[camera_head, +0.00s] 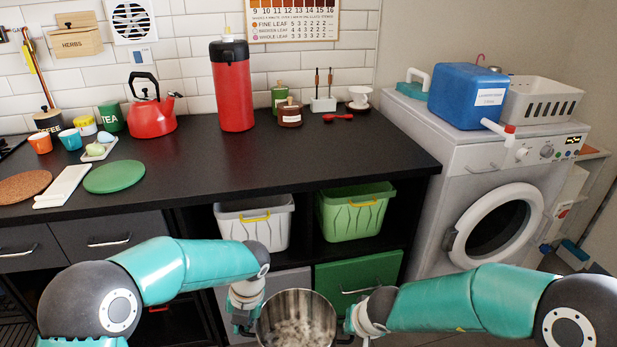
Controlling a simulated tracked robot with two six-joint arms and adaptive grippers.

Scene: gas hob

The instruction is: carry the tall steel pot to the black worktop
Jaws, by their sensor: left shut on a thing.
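The tall steel pot (297,312) is at the bottom centre, in front of the cabinets and below the worktop's level. I look down into its open top; its lower part is cut off by the picture's edge. My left gripper (245,325) is at the pot's left side, shut on it. My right gripper (360,328) is at the pot's right side near a dark handle; its fingers are mostly hidden or cut off. The black worktop (270,170) stretches along the wall beyond the pot.
The worktop's right front part is clear. A red flask (233,88), a red kettle (152,112) and jars stand at the back. A green round board (114,177) lies at the left. Bins (355,212) sit below. A washing machine (490,190) stands right.

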